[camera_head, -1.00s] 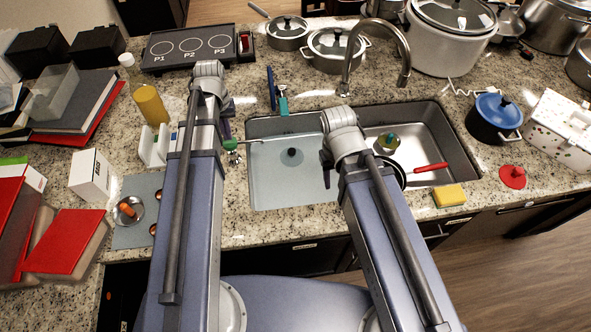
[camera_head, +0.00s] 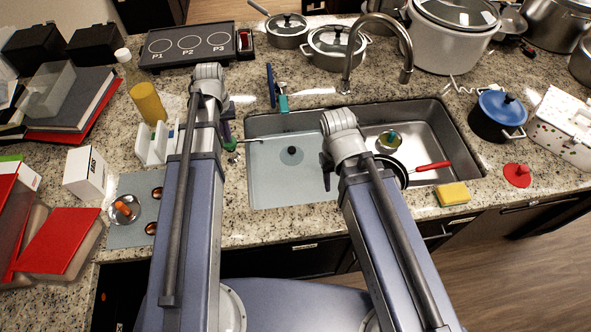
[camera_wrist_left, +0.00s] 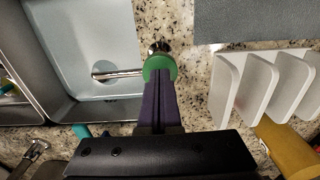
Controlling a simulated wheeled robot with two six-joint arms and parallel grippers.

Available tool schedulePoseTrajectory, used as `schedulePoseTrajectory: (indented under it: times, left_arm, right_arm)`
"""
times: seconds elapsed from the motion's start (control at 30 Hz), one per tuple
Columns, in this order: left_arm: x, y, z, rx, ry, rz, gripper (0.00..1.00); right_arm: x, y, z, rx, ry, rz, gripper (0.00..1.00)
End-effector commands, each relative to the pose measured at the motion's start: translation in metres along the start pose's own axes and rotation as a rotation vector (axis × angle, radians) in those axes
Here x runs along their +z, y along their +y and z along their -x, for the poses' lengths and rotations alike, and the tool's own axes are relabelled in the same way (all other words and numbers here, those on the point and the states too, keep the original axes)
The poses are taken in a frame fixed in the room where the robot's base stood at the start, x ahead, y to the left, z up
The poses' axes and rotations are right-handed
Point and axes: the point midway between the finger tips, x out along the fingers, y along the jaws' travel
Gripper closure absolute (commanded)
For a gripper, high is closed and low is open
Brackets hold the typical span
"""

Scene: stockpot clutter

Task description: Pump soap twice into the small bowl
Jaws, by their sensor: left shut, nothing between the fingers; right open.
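The soap pump has a round green cap (camera_wrist_left: 160,68) and a metal spout (camera_wrist_left: 118,74) reaching over the sink's left part; the spout also shows in the head view (camera_head: 250,141). My left gripper (camera_wrist_left: 159,84) is shut and empty, its purple fingertips at the green cap; whether they press it is unclear. In the head view it (camera_head: 225,122) is partly hidden by my arm. My right gripper (camera_head: 327,172) is open over the sink, largely hidden by its wrist. No bowl shows under the spout. A small round vessel (camera_head: 389,141) in the sink's right part may be the bowl; I cannot tell.
The sink (camera_head: 435,125) also holds a red-handled pan (camera_head: 432,166). A white rack (camera_head: 155,148) and yellow cylinder (camera_head: 148,103) stand left of my left gripper. A yellow sponge (camera_head: 453,194) lies at the front edge. A blue-lidded pot (camera_head: 497,117) stands right.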

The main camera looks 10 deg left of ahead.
Motion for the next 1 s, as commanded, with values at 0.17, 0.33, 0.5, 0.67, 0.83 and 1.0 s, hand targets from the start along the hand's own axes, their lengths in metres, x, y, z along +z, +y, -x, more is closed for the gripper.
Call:
schedulePoseTrajectory:
  times: [0.17, 0.33, 0.5, 0.67, 0.83, 1.0]
  left_arm:
    - [0.0, 0.0, -0.008, 0.0, -0.001, 0.0, 1.0]
    - [0.0, 0.0, -0.014, 0.0, -0.001, 0.0, 1.0]
    - [0.001, 0.0, -0.011, 0.0, -0.001, 0.0, 1.0]
    - [0.001, 0.0, -0.008, 0.0, -0.001, 0.0, 1.0]
    - [0.001, 0.0, 0.001, 0.0, -0.001, 0.0, 1.0]
    - [0.001, 0.0, 0.011, 0.0, -0.001, 0.0, 1.0]
  right_arm:
    - [-0.001, -0.001, -0.008, 0.0, 0.0, 0.0, 0.5]
    - [-0.001, -0.001, -0.014, 0.0, 0.0, 0.0, 0.5]
    - [-0.001, -0.001, -0.011, 0.0, 0.0, 0.0, 0.5]
    - [-0.001, -0.001, -0.008, 0.0, 0.0, 0.0, 0.5]
    - [0.0, 0.0, 0.001, 0.0, 0.0, 0.0, 0.5]
    - [0.001, 0.001, 0.011, 0.0, 0.0, 0.0, 0.5]
